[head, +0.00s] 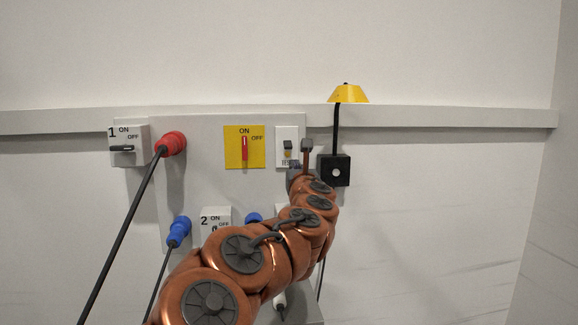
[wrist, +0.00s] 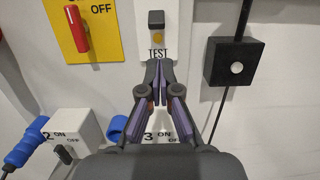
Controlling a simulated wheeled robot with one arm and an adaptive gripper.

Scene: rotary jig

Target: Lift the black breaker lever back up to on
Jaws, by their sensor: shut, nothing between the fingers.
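The black breaker lever (wrist: 156,20) sticks out from a white plate (wrist: 144,42), above a small yellow button (wrist: 158,38) and the word TEST. In the head view the lever (head: 287,145) shows on the white plate right of the yellow switch panel. My gripper (wrist: 159,66) is shut, its fingertips together and empty. In the wrist view the tips lie just below the TEST label, in line with the lever and apart from it. In the head view my arm hides the lower part of the plate, and the fingertips are hard to make out.
A yellow panel with a red switch (head: 244,148) is left of the breaker. A black box with a pale button (head: 336,171) is close on the right, under a yellow lamp (head: 348,94). Numbered switch boxes and a blue plug (head: 179,231) sit lower left. The right wall is clear.

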